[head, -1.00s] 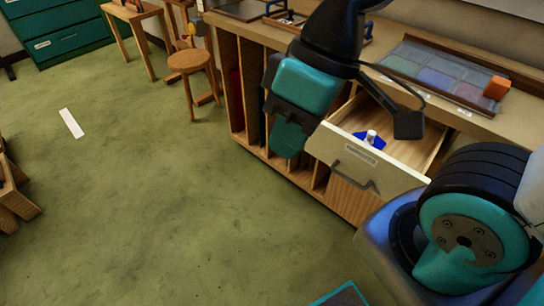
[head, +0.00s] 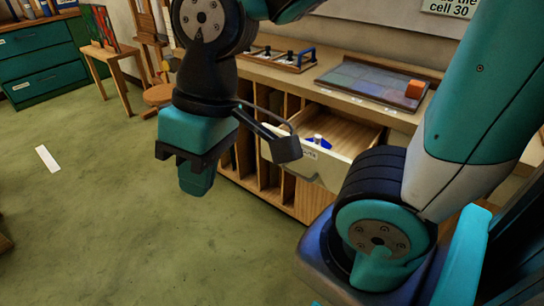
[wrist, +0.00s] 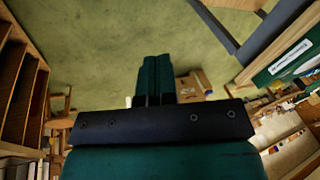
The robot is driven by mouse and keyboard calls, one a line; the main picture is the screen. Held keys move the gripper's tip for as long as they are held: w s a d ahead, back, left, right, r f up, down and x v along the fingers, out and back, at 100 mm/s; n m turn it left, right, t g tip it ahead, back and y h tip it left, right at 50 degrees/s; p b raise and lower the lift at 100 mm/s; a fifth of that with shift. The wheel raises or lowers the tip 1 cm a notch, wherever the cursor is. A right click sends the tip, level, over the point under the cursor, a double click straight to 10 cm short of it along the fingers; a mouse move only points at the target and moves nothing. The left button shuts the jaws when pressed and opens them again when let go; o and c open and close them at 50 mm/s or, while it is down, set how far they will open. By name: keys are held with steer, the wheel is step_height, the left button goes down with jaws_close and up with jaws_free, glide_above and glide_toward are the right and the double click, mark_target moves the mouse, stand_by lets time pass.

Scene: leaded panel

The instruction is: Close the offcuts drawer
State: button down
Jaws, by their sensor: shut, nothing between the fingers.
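The offcuts drawer (head: 335,172) stands open in the bench in the head view, pulled out toward me. Its cream front carries a small label, partly covered by my arm. A blue piece with a white top (head: 318,140) lies inside it. My gripper (head: 196,183) is shut and empty, in front of the bench and to the left of the drawer front, apart from it. In the wrist view the shut fingers (wrist: 155,80) point out over the green floor, and the drawer front is not clearly seen there.
The bench top (head: 300,77) holds a panel of coloured glass (head: 360,80) with an orange block (head: 415,89) on it. Upright slots (head: 268,165) lie left of the drawer. A stool (head: 158,95) and teal cabinets (head: 40,65) stand at the back left.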

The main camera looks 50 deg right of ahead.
steer(key=w+d+f+m+t+h+b, duration=0.1)
steer(key=w+d+f+m+h+b, duration=0.2)
steer(key=w+d+f+m+b, duration=0.35)
steer(key=m+g+h+b, duration=0.1)
steer(key=m+h+b, duration=0.9)
steer(key=m+b, duration=1.8)
glide_toward(266, 149)
step_height(266, 149, down, 4)
steer(key=s+m+p, duration=0.2)
steer(key=m+p, duration=0.4)
steer(key=d, duration=0.2)
steer(key=d+b, duration=0.1)
steer(key=d, duration=0.1)
steer(key=shift+w+f, duration=0.15)
steer(key=shift+f, duration=0.2)
steer(key=shift+w+d, duration=0.1)
steer(key=shift+d, duration=0.35)
